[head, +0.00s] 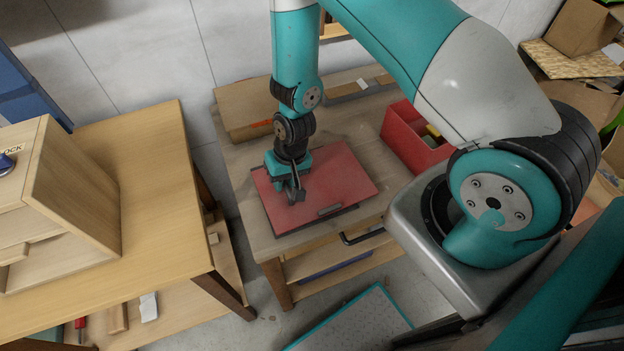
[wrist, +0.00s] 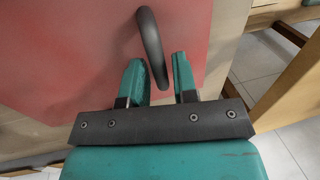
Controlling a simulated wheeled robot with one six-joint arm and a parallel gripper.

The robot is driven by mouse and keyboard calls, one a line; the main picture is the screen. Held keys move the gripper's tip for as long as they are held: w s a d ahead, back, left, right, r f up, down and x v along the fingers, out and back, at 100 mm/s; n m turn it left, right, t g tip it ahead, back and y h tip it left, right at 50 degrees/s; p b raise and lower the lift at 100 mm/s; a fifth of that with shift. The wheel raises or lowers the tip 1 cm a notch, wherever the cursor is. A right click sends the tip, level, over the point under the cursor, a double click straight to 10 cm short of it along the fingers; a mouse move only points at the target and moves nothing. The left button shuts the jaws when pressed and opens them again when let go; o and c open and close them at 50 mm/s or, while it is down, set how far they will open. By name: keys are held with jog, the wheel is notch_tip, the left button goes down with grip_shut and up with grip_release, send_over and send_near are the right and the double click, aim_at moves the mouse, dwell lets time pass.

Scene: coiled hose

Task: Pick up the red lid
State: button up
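The red lid (head: 342,178) is a flat red panel lying on the small wooden table, over a dark edge that shows at its front. It also fills the upper left of the wrist view (wrist: 70,60). A dark curved handle (wrist: 150,40) stands up from it. My gripper (head: 293,188) is low over the lid's left part. In the wrist view my gripper (wrist: 162,82) is open, with the handle's near end between its two fingers and gaps visible beside it. Whether a finger touches the handle cannot be told.
A red open box (head: 408,140) with small items stands right of the lid. A wooden table (head: 150,170) with a wooden box stands at left, across a gap. Cardboard boxes (head: 580,30) are at far right.

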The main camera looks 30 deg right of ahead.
jog(key=shift+a+f, duration=0.1)
jog(key=shift+f, duration=0.55)
grip_shut()
jog(key=shift+r, duration=0.1)
